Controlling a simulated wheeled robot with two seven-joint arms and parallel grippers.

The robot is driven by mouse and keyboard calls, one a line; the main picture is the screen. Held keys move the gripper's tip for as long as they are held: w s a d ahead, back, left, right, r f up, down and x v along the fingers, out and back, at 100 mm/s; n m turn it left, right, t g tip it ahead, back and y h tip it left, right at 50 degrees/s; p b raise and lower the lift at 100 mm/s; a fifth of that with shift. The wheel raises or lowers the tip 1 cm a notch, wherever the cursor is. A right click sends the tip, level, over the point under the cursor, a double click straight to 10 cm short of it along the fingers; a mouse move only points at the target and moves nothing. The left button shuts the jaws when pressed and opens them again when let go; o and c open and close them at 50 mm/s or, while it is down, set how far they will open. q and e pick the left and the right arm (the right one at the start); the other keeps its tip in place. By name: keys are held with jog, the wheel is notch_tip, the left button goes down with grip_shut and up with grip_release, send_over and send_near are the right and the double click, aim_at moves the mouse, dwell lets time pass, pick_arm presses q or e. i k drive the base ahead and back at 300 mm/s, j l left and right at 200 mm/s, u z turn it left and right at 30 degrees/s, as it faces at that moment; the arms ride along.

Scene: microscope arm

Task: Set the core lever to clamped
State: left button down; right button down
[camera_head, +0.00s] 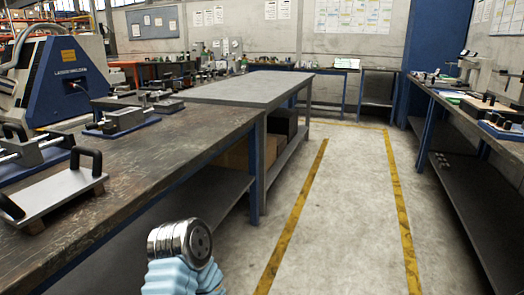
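I cannot make out a core lever anywhere in this view. Several small clamp-like fixtures stand on the left workbench (150,160), among them a grey fixture on a blue base (122,121), but none shows a lever position I can read. A silver round joint with light blue segments (180,242) rises at the bottom edge, beside the left bench; it looks like part of my own arm, and no fingers show on it. Neither of my grippers can be seen.
A blue laser welder (65,75) stands at the back left. A plate with black handles (62,188) lies on the near left bench. A grey table (250,88) stands beyond. Equipment covers the right bench (465,105). The floor aisle (345,190) between yellow lines is clear.

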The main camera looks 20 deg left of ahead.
aim_at(108, 123)
jog(key=i+l+u, duration=0.3)
jog(key=u, duration=0.15)
jog(key=i+l+u, duration=0.55)
jog(key=l+u, duration=0.3)
jog(key=i+l+u, duration=0.1)
jog(key=l+u, duration=0.3)
jog(key=l, duration=0.1)
